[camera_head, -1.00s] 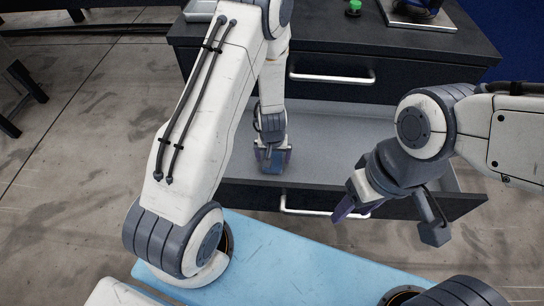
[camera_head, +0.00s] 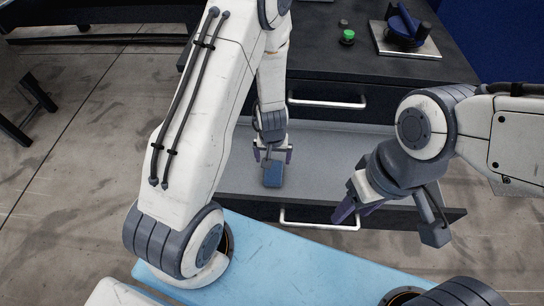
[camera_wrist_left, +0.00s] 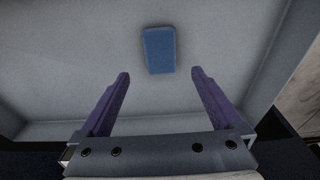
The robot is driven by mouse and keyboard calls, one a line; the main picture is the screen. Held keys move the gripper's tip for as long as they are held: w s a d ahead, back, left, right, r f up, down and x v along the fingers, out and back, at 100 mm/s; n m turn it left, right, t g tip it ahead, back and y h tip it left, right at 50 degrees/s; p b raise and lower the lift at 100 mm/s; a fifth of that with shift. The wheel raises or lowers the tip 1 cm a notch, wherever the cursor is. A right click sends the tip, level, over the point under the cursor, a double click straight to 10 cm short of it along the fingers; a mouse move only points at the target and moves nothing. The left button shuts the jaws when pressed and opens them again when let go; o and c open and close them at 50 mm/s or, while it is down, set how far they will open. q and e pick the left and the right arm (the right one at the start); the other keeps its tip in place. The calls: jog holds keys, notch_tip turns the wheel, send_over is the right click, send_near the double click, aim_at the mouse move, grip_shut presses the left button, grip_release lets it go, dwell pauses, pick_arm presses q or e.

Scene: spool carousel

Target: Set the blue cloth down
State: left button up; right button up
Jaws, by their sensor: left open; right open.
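The blue cloth (camera_head: 273,174) is a small folded block lying on the grey floor of the open drawer (camera_head: 330,165). It also shows in the left wrist view (camera_wrist_left: 159,50), beyond the fingertips and apart from them. My left gripper (camera_head: 273,155) is open and empty, just behind the cloth in the head view. Its two purple fingers show spread apart in the left wrist view (camera_wrist_left: 160,75). My right gripper (camera_head: 350,210) is open and empty over the drawer's front edge, to the right of the cloth.
The drawer belongs to a dark cabinet (camera_head: 400,70) and has a light handle (camera_head: 318,225) on its front. A green button (camera_head: 348,36) and a metal plate with a blue device (camera_head: 405,30) are on top. Bare drawer floor lies around the cloth.

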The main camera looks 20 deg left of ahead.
pick_arm(q)
jog(key=s+d+r+m+h, duration=0.1)
jog(key=s+d+r+m, duration=0.25)
jog(key=d+r, duration=0.4)
jog(key=s+d+r+m+h, duration=0.1)
jog(key=s+d+r+m, duration=0.1)
jog(key=s+d+r, duration=0.5)
jog(key=s+a+r+m+g, duration=0.1)
jog(key=s+r+m, duration=0.4)
jog(key=s+r, duration=0.5)
jog(key=shift+s+a+r+g+y, duration=0.2)
jog(key=shift+a+r+g+y, duration=0.1)
jog(key=shift+a+r+g, duration=0.15)
jog(key=shift+r, duration=0.1)
